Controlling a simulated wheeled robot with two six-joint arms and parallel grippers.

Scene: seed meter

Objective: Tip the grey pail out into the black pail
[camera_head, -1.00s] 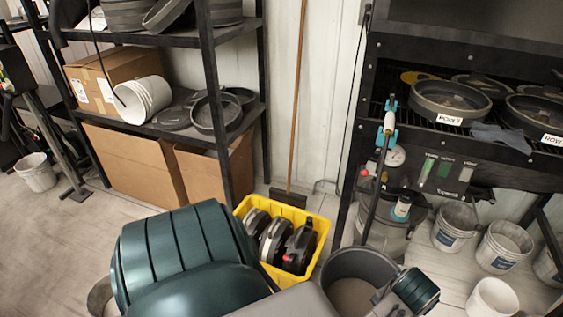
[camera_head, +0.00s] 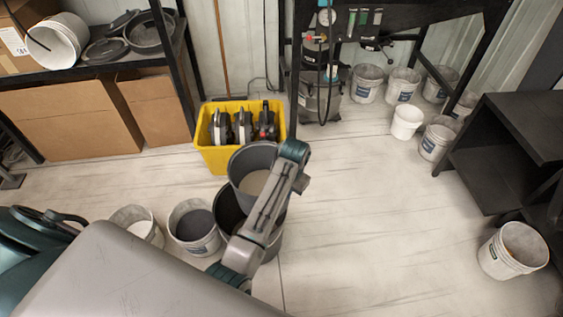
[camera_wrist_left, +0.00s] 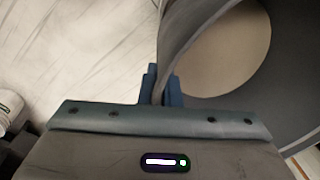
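The grey pail (camera_head: 255,183), with a pale tan fill inside, is in the middle of the head view, beside my arm. It appears close to upright. In the left wrist view the grey pail (camera_wrist_left: 205,60) fills the upper right, and my left gripper (camera_wrist_left: 162,90) is shut on its rim. The black pail (camera_head: 272,240) shows in the head view just below and behind the grey pail, partly covered by it and by my arm. The gap between the pails cannot be judged. My left fingertips are hidden in the head view. My right gripper is not in view.
A yellow crate (camera_head: 217,160) with dark round parts stands just beyond the pails. White buckets (camera_head: 194,228) (camera_head: 136,222) stand to the left. Several more stand at the back right, and one (camera_head: 513,250) at the far right. The floor (camera_head: 370,220) right of the pails is clear.

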